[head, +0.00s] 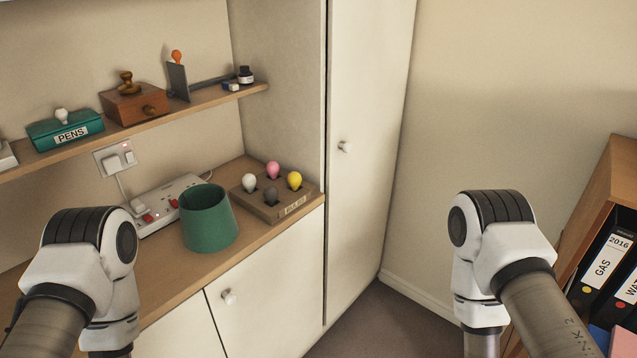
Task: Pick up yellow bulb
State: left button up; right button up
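The yellow bulb (294,180) stands upright in the front right part of a brown cardboard bulb box (294,206) on the wooden counter. My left arm is at the lower left, in front of the counter. My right arm is at the lower right, well to the right of the box. Only the arm links show; both grippers are out of view.
A green pot (209,220) stands left of the box, with a white power strip (165,203) behind it. A shelf (200,103) with a pens box (65,130) runs above. A tall cupboard (362,90) stands right of the counter. A binder shelf (600,185) is at far right.

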aim_at(295, 178)
jog(key=i+j+z, duration=0.25)
jog(key=j+z, duration=0.55)
jog(key=j, duration=0.15)
jog(key=i, duration=0.05)
